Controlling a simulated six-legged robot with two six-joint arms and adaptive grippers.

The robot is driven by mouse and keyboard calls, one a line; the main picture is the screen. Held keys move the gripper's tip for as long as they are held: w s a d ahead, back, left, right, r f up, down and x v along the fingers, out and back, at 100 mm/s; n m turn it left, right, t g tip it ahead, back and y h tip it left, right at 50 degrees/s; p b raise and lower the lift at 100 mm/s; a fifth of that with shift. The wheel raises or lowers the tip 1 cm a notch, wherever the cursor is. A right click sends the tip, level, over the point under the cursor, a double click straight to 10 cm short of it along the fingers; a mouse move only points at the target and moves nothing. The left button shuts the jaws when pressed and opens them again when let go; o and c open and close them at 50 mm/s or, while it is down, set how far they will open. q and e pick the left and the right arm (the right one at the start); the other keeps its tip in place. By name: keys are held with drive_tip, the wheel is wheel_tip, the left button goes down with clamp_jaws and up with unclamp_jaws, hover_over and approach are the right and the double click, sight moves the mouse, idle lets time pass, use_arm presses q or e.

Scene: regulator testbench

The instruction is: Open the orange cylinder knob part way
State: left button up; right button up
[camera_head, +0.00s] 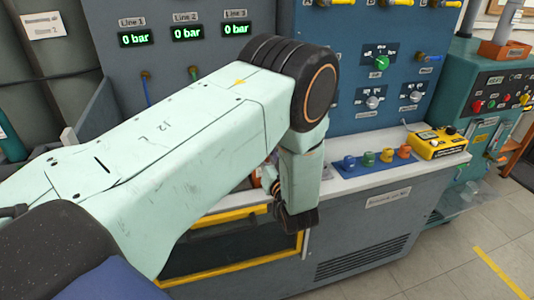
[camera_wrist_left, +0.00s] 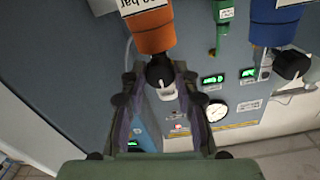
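My left gripper (camera_wrist_left: 159,78) is open, with one finger on each side of the knob. I cannot tell whether the fingers touch it. My right gripper is in neither view.
A green cylinder (camera_wrist_left: 222,35) and a blue cylinder (camera_wrist_left: 275,25) with its own black knob (camera_wrist_left: 290,65) are to the right. A panel beyond carries a round gauge (camera_wrist_left: 217,111). The Line 1 display (camera_head: 136,39) and its neighbours read 0 bar. A yellow box (camera_head: 437,144) stands on the bench.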

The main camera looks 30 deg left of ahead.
use_arm(q)
clamp_jaws()
drive_tip(key=shift+n, duration=0.3)
drive_tip(key=n, duration=0.3)
drive_tip(key=shift+n+b, duration=0.3)
drive_tip(key=shift+n, duration=1.9)
drive_tip(key=o, duration=0.6)
unclamp_jaws()
drive_tip(key=shift+c, duration=0.2)
